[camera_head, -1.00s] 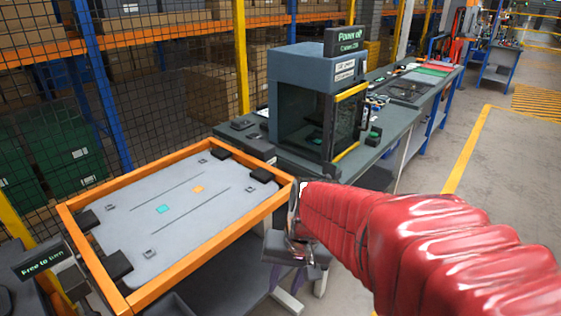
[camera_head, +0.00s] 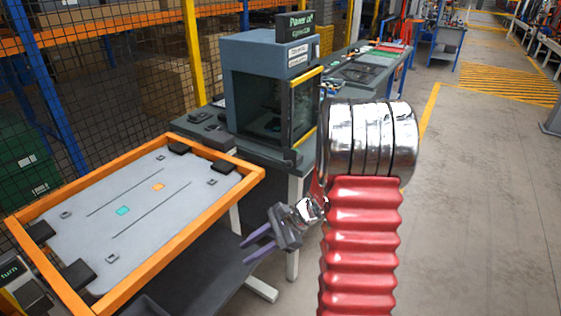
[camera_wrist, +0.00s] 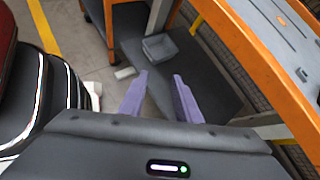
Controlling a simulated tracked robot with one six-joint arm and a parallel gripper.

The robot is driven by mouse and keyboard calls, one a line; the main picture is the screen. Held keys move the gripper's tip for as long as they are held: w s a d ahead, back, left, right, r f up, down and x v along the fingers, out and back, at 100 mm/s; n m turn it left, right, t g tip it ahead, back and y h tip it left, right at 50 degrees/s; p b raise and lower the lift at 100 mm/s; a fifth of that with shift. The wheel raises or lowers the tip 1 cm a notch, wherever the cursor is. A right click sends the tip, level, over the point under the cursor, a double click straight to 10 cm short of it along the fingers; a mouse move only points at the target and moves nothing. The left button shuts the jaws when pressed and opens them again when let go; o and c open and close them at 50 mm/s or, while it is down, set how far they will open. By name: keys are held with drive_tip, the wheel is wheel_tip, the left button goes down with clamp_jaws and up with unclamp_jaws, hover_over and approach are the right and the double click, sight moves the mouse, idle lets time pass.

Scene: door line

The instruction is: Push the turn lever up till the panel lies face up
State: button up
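The grey panel (camera_head: 135,215) lies nearly flat in its orange frame (camera_head: 190,245) at the left of the head view. Its upper face shows a teal square, an orange mark, two dark lines and several dark clamps at the edges. A corner of the frame (camera_wrist: 270,80) also shows in the wrist view. My gripper (camera_head: 246,242) is right of and below the frame, apart from it, its purple fingers pointing left. In the wrist view my gripper (camera_wrist: 160,92) has its fingers apart with nothing between them. I cannot make out the turn lever in either view.
A grey machine cabinet (camera_head: 262,85) with a yellow-edged door stands on a bench behind the frame. A dark shelf with a small grey tray (camera_wrist: 165,47) lies below the frame. Open floor (camera_head: 480,220) is at right.

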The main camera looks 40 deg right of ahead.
drive_tip(key=w+d+f+m+t+h, duration=0.2)
drive_tip(key=w+d+m+t, duration=0.4)
drive_tip(key=d+m, duration=0.45)
drive_tip(key=w+d+f+m+t+h, duration=0.2)
drive_tip(key=w+d+m+t, duration=0.5)
drive_tip(key=d+m, duration=0.4)
drive_tip(key=d+r+m+t+h, duration=0.2)
drive_tip(key=d+r+m+h, duration=0.2)
drive_tip(key=d, duration=0.4)
drive_tip(key=shift+w+d+r+m+t, duration=0.2)
drive_tip(key=shift+r+m+t, duration=0.2)
drive_tip(key=shift+m, duration=0.25)
drive_tip(key=shift+a, duration=0.1)
